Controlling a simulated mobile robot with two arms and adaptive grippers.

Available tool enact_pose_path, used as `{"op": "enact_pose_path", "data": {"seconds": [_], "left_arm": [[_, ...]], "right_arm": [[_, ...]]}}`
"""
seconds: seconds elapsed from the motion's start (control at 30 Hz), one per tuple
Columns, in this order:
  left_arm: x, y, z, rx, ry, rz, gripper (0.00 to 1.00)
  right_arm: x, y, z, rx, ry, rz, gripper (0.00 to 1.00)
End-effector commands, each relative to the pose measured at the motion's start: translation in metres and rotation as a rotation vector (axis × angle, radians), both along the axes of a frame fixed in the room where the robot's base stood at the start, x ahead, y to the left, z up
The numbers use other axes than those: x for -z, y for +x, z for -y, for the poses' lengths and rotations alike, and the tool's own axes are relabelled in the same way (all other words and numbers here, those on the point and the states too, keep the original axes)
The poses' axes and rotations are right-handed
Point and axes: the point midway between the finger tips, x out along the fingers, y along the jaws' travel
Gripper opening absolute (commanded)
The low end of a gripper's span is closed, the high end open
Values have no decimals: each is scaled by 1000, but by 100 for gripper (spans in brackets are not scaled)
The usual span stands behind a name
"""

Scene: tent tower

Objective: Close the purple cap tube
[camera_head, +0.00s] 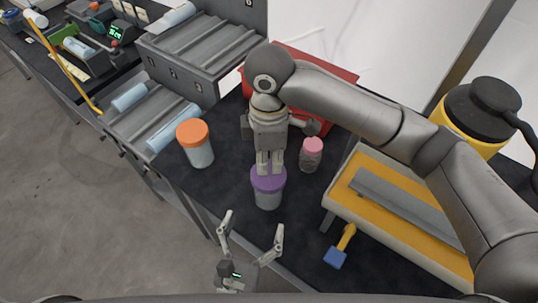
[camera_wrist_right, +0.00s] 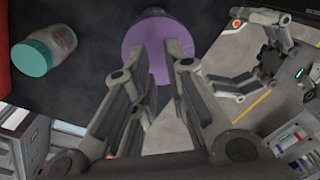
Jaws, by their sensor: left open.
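The purple cap (camera_head: 268,179) sits on top of a clear tube (camera_head: 267,199) that stands upright on the dark table. My right gripper (camera_head: 269,171) points down onto the cap from above, its fingers close together. In the right wrist view the fingertips (camera_wrist_right: 168,49) lie over the purple cap (camera_wrist_right: 150,28), with nothing visible between them. I cannot tell whether they press on the cap. My left gripper (camera_head: 252,227) is open and empty, just below the tube in the head view. It also shows in the right wrist view (camera_wrist_right: 250,60).
An orange-capped jar (camera_head: 195,143) stands left of the tube, a pink-capped jar (camera_head: 311,154) to the right. A red bin (camera_head: 330,68) lies behind my right arm. A blue-and-yellow tool (camera_head: 340,246) and a yellow-topped block (camera_head: 360,208) are at right. Conveyor racks (camera_head: 205,48) stand at upper left.

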Motion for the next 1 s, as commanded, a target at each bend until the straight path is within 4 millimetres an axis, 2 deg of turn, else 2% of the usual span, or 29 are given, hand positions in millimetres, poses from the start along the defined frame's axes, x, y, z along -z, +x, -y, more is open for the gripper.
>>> {"op": "enact_pose_path", "data": {"seconds": [0.7, 1.0], "left_arm": [[11, 0, 0, 0, 0, 0, 89], [7, 0, 0, 0, 0, 0, 89]], "right_arm": [[30, -2, 0, 1, -1, -1, 14], [26, -1, 0, 0, -1, 0, 14]]}}
